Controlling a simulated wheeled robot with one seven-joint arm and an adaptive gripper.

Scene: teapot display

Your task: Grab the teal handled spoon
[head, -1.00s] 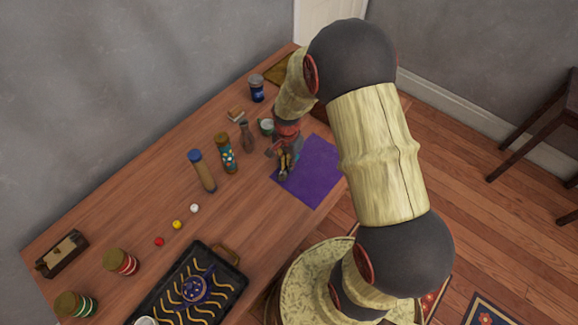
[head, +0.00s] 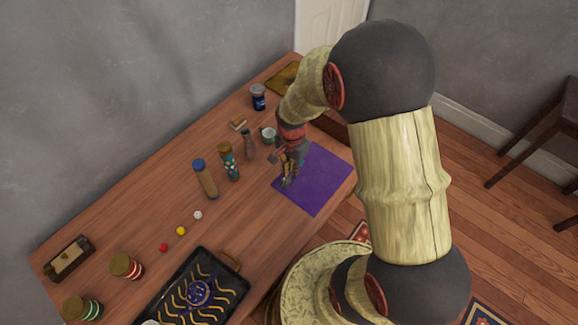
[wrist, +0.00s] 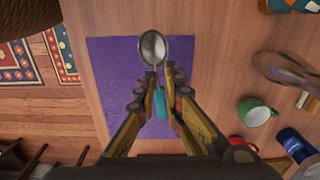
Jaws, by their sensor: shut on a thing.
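The spoon shows in the wrist view with a silver bowl (wrist: 153,48) and a teal handle (wrist: 161,106). My gripper (wrist: 161,76) is shut on the spoon, its two fingertips on either side of the narrow part just behind the bowl. The teal handle runs back between the fingers. The purple mat (wrist: 115,70) lies beneath the spoon. In the head view my gripper (head: 288,166) is over the left part of the purple mat (head: 318,180), and the spoon is small and mostly hidden there. I cannot tell how high it is above the mat.
A black tray (head: 240,290) lies at the front. The right part of the mat is clear.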

